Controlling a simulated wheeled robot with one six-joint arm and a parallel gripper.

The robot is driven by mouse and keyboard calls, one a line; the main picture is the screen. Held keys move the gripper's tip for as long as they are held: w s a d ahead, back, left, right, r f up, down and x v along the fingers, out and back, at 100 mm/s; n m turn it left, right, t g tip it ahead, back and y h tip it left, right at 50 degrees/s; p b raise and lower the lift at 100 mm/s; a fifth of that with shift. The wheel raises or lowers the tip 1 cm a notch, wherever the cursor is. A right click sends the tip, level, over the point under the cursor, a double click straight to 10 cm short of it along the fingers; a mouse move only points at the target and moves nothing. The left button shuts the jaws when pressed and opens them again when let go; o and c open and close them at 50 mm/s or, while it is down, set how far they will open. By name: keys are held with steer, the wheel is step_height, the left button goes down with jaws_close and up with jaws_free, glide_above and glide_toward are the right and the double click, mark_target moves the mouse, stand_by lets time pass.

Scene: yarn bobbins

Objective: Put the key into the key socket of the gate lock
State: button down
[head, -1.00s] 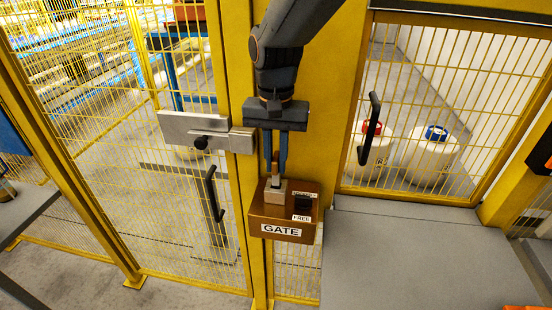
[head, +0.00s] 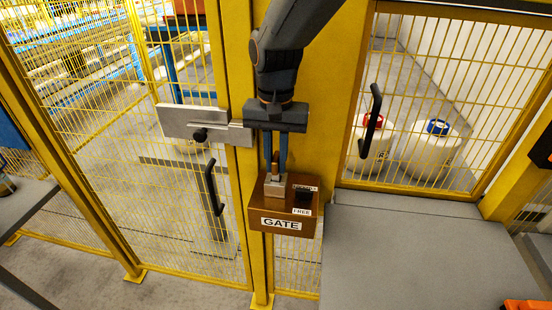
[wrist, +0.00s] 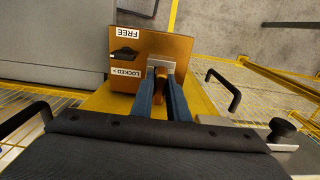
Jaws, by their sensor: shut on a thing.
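The gate lock is a brown box (head: 262,212) on the yellow post, with a GATE label on its front. The key socket is a grey block (head: 275,190) on its top left; it also shows in the wrist view (wrist: 168,62). My gripper (head: 276,166) is shut on the key (head: 275,158), whose brown handle shows between the blue fingers, also in the wrist view (wrist: 161,82). The fingers point down, right above the socket. The key's lower end is at the block; how deep it sits cannot be told.
A black knob (head: 303,198) sits beside the socket, by LOCKED and FREE labels. A grey bolt (head: 190,122) with a black knob is on the left. Black handles (head: 371,120) stand on the fence doors. A grey table (head: 420,250) lies right of the box.

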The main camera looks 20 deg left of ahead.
steer(key=shift+f, duration=0.75)
steer(key=c, duration=1.6)
jaws_free()
steer(key=shift+c, duration=0.2)
steer(key=shift+r+b, duration=1.55)
steer(key=shift+r, duration=2.35)
